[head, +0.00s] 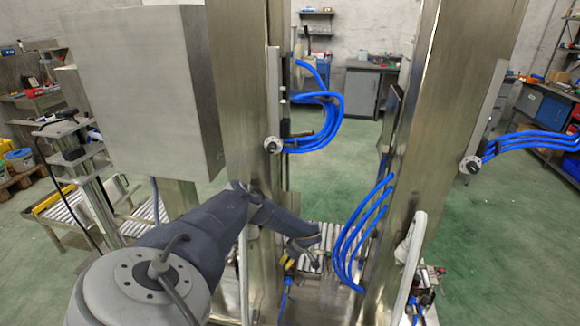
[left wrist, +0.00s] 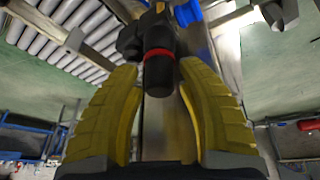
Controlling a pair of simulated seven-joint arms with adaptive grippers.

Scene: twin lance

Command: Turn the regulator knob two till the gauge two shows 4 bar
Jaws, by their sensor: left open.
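In the left wrist view a black regulator knob (left wrist: 160,72) with a red ring hangs under a dark body with a blue fitting. I cannot tell whether it is knob two. My left gripper (left wrist: 155,85) has its two yellow fingers apart, one on each side of the knob, with visible gaps. In the head view my left gripper (head: 298,261) is low between the two steel columns, partly hidden by my arm. No gauge face can be read in either view. My right gripper is not in view.
Two tall steel columns (head: 245,90) and (head: 425,110) flank the space. Blue hoses (head: 320,105) loop off the left column, and more blue hoses (head: 360,235) hang by the right one. A grey box (head: 140,90) stands upper left. A roller conveyor (left wrist: 65,35) lies beyond the knob.

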